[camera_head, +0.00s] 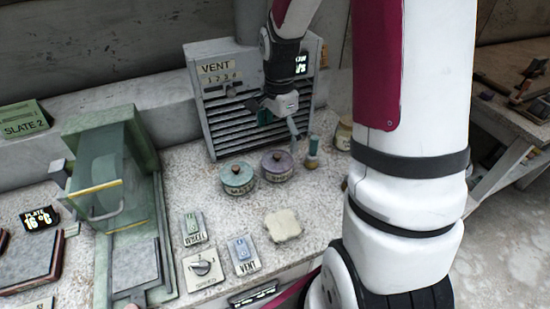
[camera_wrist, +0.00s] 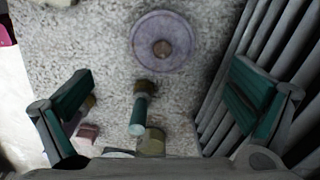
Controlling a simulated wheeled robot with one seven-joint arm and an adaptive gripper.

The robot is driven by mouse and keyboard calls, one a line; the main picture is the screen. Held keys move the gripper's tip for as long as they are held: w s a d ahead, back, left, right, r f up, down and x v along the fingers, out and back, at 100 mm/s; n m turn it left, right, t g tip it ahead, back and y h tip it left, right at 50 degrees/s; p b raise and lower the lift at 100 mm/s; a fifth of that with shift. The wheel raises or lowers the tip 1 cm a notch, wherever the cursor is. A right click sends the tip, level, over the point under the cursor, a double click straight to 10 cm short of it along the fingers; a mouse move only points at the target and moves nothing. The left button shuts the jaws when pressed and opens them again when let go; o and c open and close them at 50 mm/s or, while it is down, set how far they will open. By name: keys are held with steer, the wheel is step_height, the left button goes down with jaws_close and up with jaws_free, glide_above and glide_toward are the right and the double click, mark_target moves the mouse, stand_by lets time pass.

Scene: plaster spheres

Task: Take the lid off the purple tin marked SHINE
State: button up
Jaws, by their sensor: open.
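The purple tin (camera_head: 278,167) stands on the speckled worktop in front of the vent unit, with its lid on and a knob on top. The lettering on its side is too small to read. From above, its round purple lid (camera_wrist: 163,48) and brown knob show in the wrist view, beyond the fingertips. My gripper (camera_head: 279,122) is open and empty, above and behind the tin, close to the vent slats. In the wrist view its two green-padded fingers (camera_wrist: 160,92) are spread wide, with nothing gripped between them.
A teal lidded tin (camera_head: 237,178) stands just left of the purple one. A green-handled tool (camera_head: 312,150) and a jar (camera_head: 343,135) stand to the right. The grey vent unit (camera_head: 215,110) rises close behind. Switch plates and a pale block (camera_head: 284,225) lie in front.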

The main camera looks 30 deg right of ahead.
mark_target(279, 155)
steer(key=shift+w+d+f, duration=0.1)
steer(key=shift+f, duration=1.8)
steer(key=shift+w+d+f, duration=0.1)
steer(key=shift+f, duration=1.75)
steer(key=shift+s, duration=0.1)
steer(key=c, duration=1.2)
steer(key=shift+a, duration=0.1)
